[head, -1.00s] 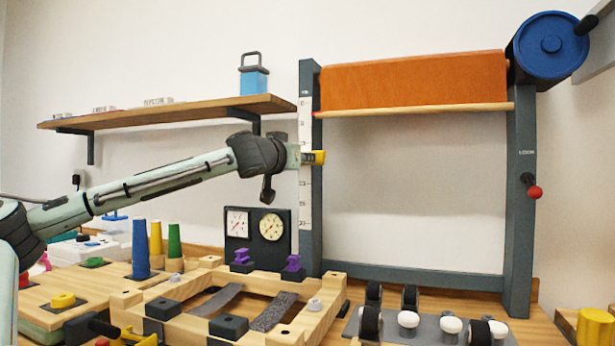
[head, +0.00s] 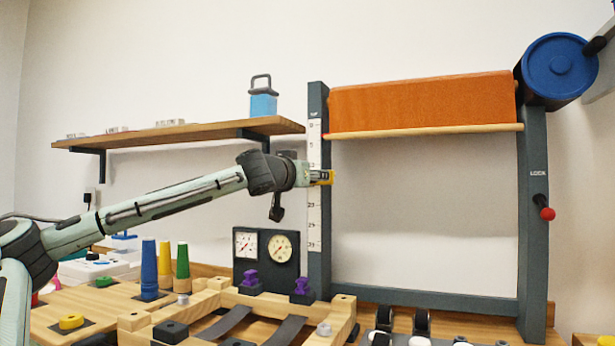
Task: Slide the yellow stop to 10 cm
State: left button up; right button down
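The yellow stop (head: 331,178) is at the left post of the roller frame, beside the white scale (head: 314,215). It sits a little below the 10 level, between 10 and the 20 mark; the nearest figures are partly hidden by my gripper. My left gripper (head: 320,177) reaches in from the left with its fingertips at the stop, overlapping it in the head view. Whether the fingers are closed on it is too small to tell.
An orange fabric roll (head: 425,103) hangs in the frame, with a blue drum (head: 558,66) and a red-knobbed lock lever (head: 546,213) at right. A shelf (head: 180,133) is above my arm. Gauges (head: 265,258) and a wooden jig (head: 345,310) stand below.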

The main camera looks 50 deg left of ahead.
pick_arm(q)
jog(key=v, duration=1.2)
dwell(0.5)
